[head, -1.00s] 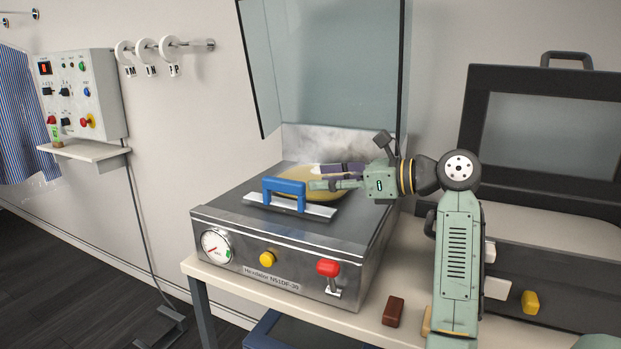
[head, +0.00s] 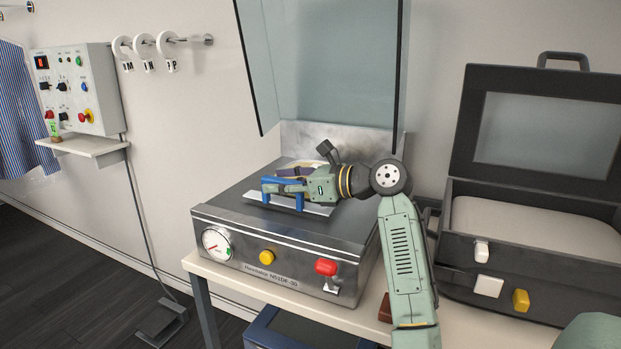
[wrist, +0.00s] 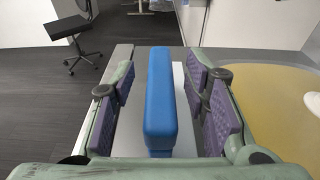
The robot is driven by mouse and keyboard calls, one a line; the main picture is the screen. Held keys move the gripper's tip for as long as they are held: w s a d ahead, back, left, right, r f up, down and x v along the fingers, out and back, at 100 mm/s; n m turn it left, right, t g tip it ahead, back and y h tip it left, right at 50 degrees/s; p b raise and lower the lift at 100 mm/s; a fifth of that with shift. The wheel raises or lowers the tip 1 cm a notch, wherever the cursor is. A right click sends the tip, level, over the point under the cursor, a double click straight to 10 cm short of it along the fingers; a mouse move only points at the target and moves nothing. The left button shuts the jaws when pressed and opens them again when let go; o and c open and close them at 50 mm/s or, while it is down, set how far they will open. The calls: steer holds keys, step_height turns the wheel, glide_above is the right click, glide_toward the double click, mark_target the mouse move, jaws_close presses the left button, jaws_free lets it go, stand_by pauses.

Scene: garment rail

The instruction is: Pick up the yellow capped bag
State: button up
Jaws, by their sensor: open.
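The yellow capped bag (wrist: 272,92) looks like a flat, rounded yellow shape with a pale cap-like piece (wrist: 312,103) at the right of the wrist view. My right finger hides its near-left part. In the head view my gripper hides most of it on the steel machine's top. My gripper (head: 275,180) is open, with its purple-padded fingers on either side of the blue handle (wrist: 160,100). A gap shows between the handle and each pad. The bag lies outside the fingers, beyond the right one in the wrist view.
The blue handle stands on a pale metal bar (head: 318,209) on the steel machine (head: 225,215), with its clear lid (head: 320,60) raised. A dark open case (head: 455,225) stands at the right. A brown block (head: 384,309) sits on the table, partly behind my arm.

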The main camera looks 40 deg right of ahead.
jaws_close()
stand_by(0.5)
stand_by(0.6)
